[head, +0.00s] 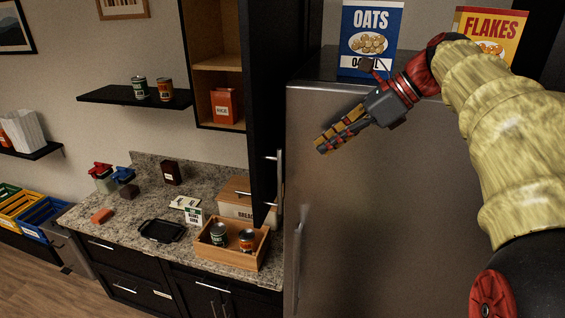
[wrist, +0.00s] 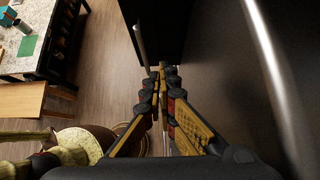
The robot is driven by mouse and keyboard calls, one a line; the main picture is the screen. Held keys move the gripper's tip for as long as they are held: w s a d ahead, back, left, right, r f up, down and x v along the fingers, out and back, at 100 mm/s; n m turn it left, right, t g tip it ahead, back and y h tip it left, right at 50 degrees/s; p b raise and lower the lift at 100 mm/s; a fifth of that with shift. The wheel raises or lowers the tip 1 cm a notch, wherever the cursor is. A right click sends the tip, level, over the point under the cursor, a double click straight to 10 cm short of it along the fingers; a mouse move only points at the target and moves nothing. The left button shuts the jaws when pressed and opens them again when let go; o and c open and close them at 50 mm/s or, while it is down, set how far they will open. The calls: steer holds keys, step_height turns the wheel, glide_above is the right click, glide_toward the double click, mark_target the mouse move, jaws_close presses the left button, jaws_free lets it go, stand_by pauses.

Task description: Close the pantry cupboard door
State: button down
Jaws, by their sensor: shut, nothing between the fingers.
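The pantry cupboard (head: 219,62) is on the wall left of the fridge, its wooden interior showing. Its black door (head: 264,95) stands open, swung out toward me beside the fridge, with a silver bar handle (head: 280,182) near its lower end. In the wrist view a dark panel that looks like the door (wrist: 158,22) is beyond the fingertips, with a silver bar (wrist: 139,42) at its left. My gripper (head: 321,147) is shut and empty, in front of the fridge and right of the door. Its closed fingers (wrist: 162,72) also show in the wrist view. I cannot tell whether they touch the door.
A red box (head: 224,106) sits inside the cupboard. The steel fridge (head: 370,210) is close on the right, with OATS (head: 369,25) and FLAKES (head: 488,28) boxes on top. Below the door are a bread box (head: 236,208) and a wooden tray (head: 222,257) with cans on the counter.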

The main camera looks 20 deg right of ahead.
glide_toward(267, 172)
step_height(267, 172, down, 3)
steer(key=shift+w+a+f, duration=0.1)
steer(key=shift+w+a, duration=0.3)
steer(key=shift+a, duration=0.3)
steer(key=shift+w+a, duration=0.5)
steer(key=shift+a, duration=0.1)
steer(key=shift+a+p, duration=0.1)
steer(key=shift+p, duration=0.2)
